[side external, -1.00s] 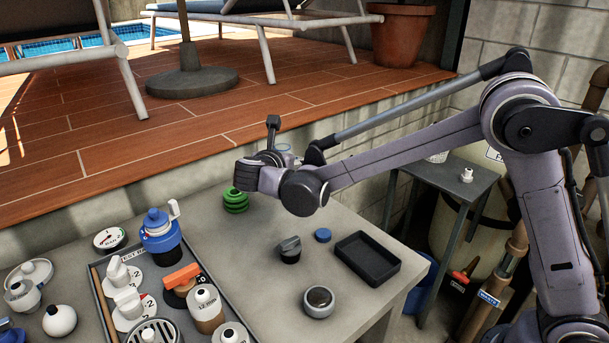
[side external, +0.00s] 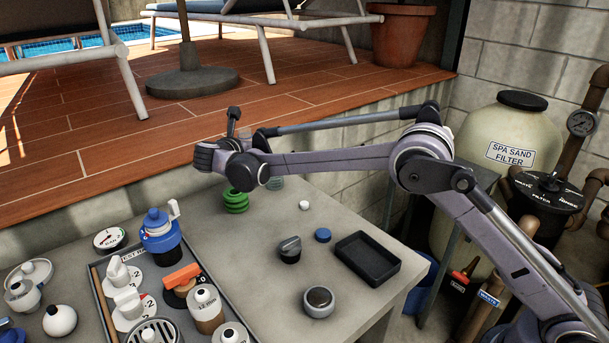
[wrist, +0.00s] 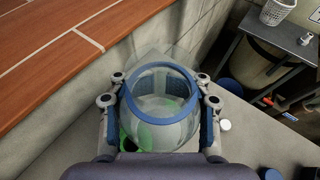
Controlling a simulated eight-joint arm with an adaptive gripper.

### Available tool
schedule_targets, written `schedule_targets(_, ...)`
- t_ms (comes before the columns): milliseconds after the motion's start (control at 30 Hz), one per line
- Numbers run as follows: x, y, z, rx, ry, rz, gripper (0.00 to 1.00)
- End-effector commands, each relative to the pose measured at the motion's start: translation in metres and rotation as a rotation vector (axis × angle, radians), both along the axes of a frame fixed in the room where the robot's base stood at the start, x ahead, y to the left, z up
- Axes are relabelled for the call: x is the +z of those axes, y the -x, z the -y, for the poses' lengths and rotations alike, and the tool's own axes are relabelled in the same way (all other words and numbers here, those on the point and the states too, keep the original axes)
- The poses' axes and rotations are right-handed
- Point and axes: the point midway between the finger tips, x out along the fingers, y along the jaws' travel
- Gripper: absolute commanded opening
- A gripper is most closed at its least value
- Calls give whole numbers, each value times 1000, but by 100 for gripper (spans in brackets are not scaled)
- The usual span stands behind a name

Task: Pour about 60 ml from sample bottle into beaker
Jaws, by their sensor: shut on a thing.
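My gripper (wrist: 160,108) is shut on a clear, round, blue-rimmed vessel that I take to be the sample bottle (wrist: 166,71), one finger on each side of it. Its mouth faces the wrist view; I cannot tell its exact fill or tilt. In the side view my wrist is above the back of the bench, and the held bottle is mostly hidden. A pale clear glass shape (side external: 277,183) shows behind my forearm there; I cannot tell whether it is the beaker. A faint clear outline also shows beyond the bottle in the wrist view.
Green rings (side external: 236,201) stand below my wrist. A small white cap (side external: 304,205), dark knob (side external: 290,249), blue cap (side external: 323,235), black tray (side external: 344,251) and round dark-topped jar (side external: 319,301) are on the bench. A crowded tray (side external: 104,315) is at left.

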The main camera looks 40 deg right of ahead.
Motion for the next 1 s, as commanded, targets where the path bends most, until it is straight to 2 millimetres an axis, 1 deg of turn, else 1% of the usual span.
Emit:
schedule_targets(33, -2, -9, 0, -1, 1, 0, 0)
schedule_targets(200, -10, -34, 2, -3, 1, 0, 0)
schedule_targets(400, -18, -54, 4, -1, 1, 0, 0)
schedule_targets(600, -23, -63, 7, -2, 1, 0, 0)
schedule_targets(1000, -24, -65, 8, -1, 0, 0, 0)
